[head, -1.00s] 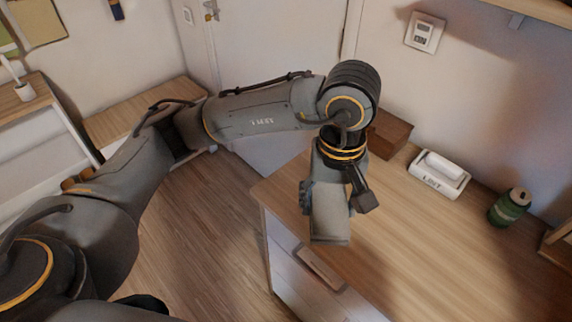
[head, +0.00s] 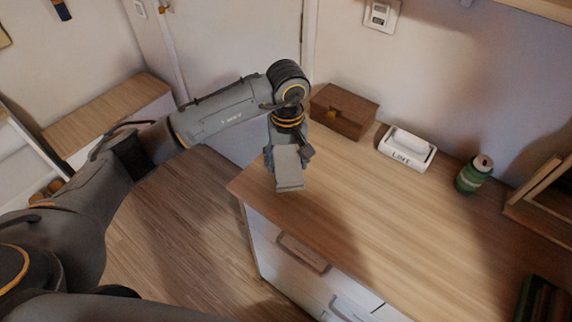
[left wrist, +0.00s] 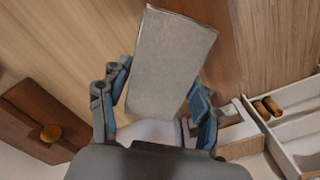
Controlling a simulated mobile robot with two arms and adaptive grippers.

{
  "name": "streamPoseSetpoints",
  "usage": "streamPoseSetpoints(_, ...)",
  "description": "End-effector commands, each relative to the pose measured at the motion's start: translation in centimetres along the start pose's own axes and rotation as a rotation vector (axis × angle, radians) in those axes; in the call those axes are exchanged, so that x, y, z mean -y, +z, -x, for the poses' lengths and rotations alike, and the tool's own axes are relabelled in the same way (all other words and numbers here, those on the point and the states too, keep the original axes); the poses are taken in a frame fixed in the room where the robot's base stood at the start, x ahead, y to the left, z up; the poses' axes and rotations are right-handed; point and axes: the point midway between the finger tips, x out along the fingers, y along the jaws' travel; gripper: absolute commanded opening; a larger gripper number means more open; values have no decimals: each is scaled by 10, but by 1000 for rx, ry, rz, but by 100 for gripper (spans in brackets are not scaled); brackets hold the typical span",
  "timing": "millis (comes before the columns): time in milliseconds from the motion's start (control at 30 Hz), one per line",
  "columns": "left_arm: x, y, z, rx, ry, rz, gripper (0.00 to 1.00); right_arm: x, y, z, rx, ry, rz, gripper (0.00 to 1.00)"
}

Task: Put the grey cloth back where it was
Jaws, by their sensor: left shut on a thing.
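The grey cloth (head: 289,166) is a flat, folded grey rectangle. My left gripper (head: 289,152) is shut on it and holds it over the near left part of the wooden dresser top (head: 400,220). The cloth hangs out past the fingertips. In the left wrist view the cloth (left wrist: 170,62) fills the space between the blue-grey fingers, and its far end sticks out over wood. I cannot tell whether it touches the dresser top. My right gripper is not in view.
A brown wooden box with a knob (head: 343,112), a white labelled dish (head: 406,148) and a green can (head: 474,175) stand along the wall. A wooden frame (head: 543,195) is at the right. A drawer handle (head: 303,252) is on the dresser front. The middle of the top is clear.

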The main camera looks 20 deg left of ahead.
Motion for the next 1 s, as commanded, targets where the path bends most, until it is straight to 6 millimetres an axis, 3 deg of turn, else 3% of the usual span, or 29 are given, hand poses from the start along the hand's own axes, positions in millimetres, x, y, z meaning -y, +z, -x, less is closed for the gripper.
streamPoseSetpoints(133,2,-10,-12,3,-2,2,34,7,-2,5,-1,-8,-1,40)
streamPoseSetpoints(333,1,-8,-38,3,-1,0,34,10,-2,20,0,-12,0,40)
streamPoseSetpoints(767,1,-9,-46,-1,-1,-1,34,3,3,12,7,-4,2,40)
streamPoseSetpoints(800,1,-9,-44,0,-1,-1,71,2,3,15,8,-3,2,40)
streamPoseSetpoints(867,1,-8,-44,0,-1,-1,84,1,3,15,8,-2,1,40)
streamPoseSetpoints(1000,1,-8,-44,0,-1,-1,86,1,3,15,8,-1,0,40)
